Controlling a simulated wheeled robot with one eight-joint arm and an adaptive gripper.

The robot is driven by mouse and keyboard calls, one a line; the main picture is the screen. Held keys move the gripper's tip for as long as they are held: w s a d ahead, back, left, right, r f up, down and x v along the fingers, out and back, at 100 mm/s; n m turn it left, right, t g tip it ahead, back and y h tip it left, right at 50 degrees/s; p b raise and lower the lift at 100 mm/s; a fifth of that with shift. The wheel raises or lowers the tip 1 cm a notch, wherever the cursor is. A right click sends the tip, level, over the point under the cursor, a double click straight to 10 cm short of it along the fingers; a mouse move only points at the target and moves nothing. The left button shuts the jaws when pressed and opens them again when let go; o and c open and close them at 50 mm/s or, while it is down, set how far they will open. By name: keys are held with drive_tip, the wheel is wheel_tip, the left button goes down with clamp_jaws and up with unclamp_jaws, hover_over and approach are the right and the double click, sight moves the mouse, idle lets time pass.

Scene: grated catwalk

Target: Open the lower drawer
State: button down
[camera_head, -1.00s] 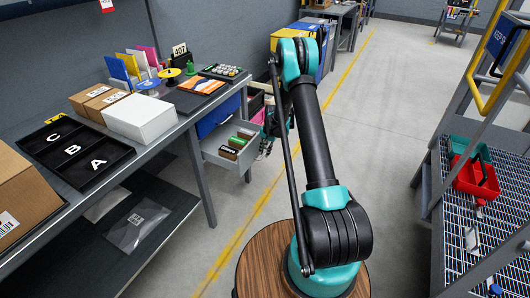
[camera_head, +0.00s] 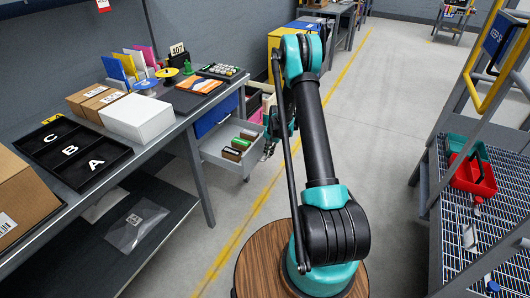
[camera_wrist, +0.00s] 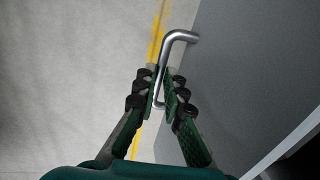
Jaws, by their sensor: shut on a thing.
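The lower drawer (camera_head: 212,152) is a light grey drawer under the workbench, in the head view. It stands pulled out, with several green, dark and brown items (camera_head: 238,146) inside. Its grey front (camera_wrist: 245,75) fills the right of the wrist view. A bent metal bar handle (camera_wrist: 178,37) stands out from that front. My gripper (camera_wrist: 160,88) is shut on the handle, with one finger on each side of the bar. In the head view my gripper (camera_head: 271,142) is at the drawer's outer end, partly hidden by my arm.
A blue drawer front (camera_head: 213,116) is above the open drawer. The workbench (camera_head: 190,116) holds boxes and a black letter tray (camera_head: 72,152). A blue-grated stair platform (camera_head: 470,225) with red and green bins stands at right. The floor (camera_head: 350,120) between is clear.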

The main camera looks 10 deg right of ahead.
drive_tip(key=c, duration=1.9)
unclamp_jaws()
drive_tip(key=r, duration=0.4)
drive_tip(key=d+r, duration=0.1)
drive_tip(key=r, duration=0.3)
drive_tip(key=s+r, duration=0.1)
drive_tip(key=r, duration=0.2)
drive_tip(key=shift+s+d+r, duration=0.1)
drive_tip(key=shift+d+r, duration=0.3)
